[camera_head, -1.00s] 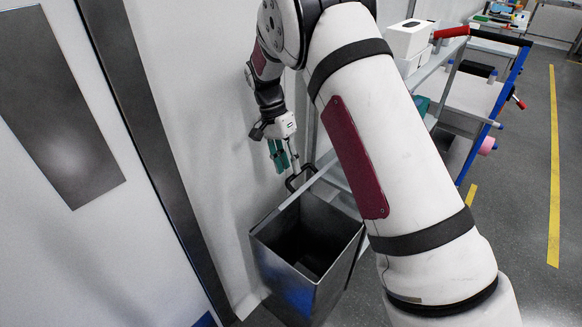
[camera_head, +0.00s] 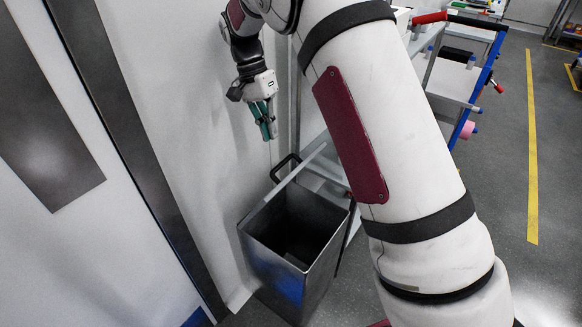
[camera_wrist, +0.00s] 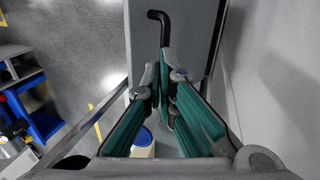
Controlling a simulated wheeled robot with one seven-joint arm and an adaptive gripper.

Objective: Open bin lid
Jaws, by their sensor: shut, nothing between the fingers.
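The grey metal bin (camera_head: 290,275) stands by the white wall in the head view, with its dark interior showing from above. A thin pale strip, which looks like its lid edge-on (camera_head: 305,163), runs along the rim and past it at the upper right. A black handle (camera_head: 284,165) sits beside this strip. My gripper (camera_head: 270,136), with green fingers, is shut and empty, above and apart from the handle. In the wrist view, the fingertips (camera_wrist: 166,58) come together in front of a grey panel (camera_wrist: 190,35) with a black bar handle (camera_wrist: 160,16).
A shelved trolley with a blue frame (camera_head: 470,100) and a red handle stands to the right, beyond my arm. Blue containers (camera_wrist: 42,122) show at the left of the wrist view. The wall (camera_head: 190,120) is close behind the bin. The floor with the yellow line (camera_head: 531,150) is clear.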

